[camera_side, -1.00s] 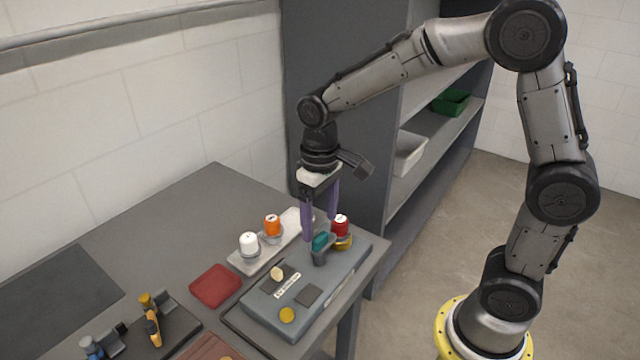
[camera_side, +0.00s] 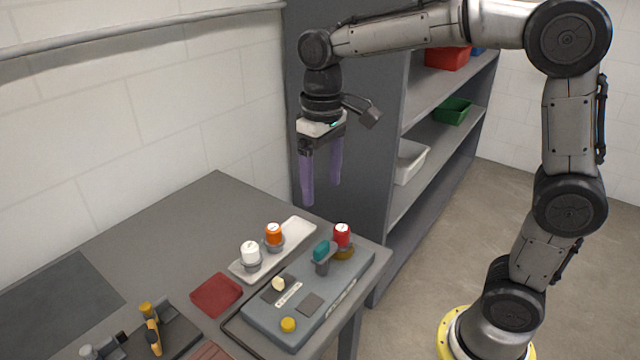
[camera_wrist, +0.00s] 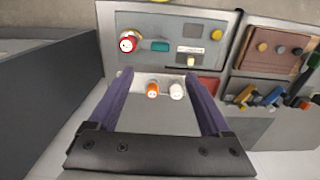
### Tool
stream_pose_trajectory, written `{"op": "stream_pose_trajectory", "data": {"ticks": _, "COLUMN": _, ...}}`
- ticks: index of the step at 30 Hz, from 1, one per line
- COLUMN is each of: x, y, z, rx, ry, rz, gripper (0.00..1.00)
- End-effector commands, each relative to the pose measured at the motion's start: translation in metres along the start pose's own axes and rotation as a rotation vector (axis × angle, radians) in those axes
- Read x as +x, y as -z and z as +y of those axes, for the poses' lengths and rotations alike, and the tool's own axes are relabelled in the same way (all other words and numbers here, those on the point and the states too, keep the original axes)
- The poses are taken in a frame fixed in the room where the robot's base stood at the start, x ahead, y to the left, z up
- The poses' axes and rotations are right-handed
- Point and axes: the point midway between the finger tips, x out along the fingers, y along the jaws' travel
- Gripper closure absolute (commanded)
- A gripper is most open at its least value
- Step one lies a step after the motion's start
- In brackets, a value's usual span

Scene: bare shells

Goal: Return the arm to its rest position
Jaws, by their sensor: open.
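My gripper (camera_side: 320,192) hangs in the air above the back right part of the table, its two purple fingers pointing down. It is open and empty. In the wrist view the gripper (camera_wrist: 160,100) shows its fingers spread wide with nothing between them but the scene below. Below it, the grey panel box (camera_side: 262,318) carries a red knob (camera_side: 342,235) on a yellow base, a teal handle (camera_side: 321,251), a cream knob (camera_side: 278,284) and a yellow button (camera_side: 288,325). No part of the gripper touches these.
A pale tray (camera_side: 300,228) holds a white-capped piece (camera_side: 250,252) and an orange-capped piece (camera_side: 274,234). A red pad (camera_side: 216,295) and tool holders (camera_side: 152,335) lie to the left. A grey shelf unit (camera_side: 350,150) with bins stands close behind my gripper.

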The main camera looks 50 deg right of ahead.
Motion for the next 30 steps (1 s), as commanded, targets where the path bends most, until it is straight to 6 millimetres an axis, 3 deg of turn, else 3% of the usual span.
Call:
{"op": "stream_pose_trajectory", "data": {"ticks": 5, "x": -0.026, "y": -0.015, "z": 0.006, "rx": 0.014, "ry": 0.007, "rz": 0.076, "gripper": 0.18}}
{"op": "stream_pose_trajectory", "data": {"ticks": 11, "x": -0.049, "y": -0.081, "z": 0.019, "rx": 0.032, "ry": 0.016, "rz": 0.222, "gripper": 0.18}}
{"op": "stream_pose_trajectory", "data": {"ticks": 15, "x": -0.039, "y": -0.129, "z": 0.026, "rx": 0.032, "ry": 0.017, "rz": 0.336, "gripper": 0.18}}
{"op": "stream_pose_trajectory", "data": {"ticks": 21, "x": -0.006, "y": -0.172, "z": 0.031, "rx": 0.015, "ry": 0.011, "rz": 0.453, "gripper": 0.18}}
{"op": "stream_pose_trajectory", "data": {"ticks": 27, "x": 0.02, "y": -0.18, "z": 0.031, "rx": -0.009, "ry": 0.005, "rz": 0.472, "gripper": 0.18}}
{"op": "stream_pose_trajectory", "data": {"ticks": 30, "x": 0.017, "y": -0.176, "z": 0.031, "rx": -0.016, "ry": 0.004, "rz": 0.491, "gripper": 0.18}}
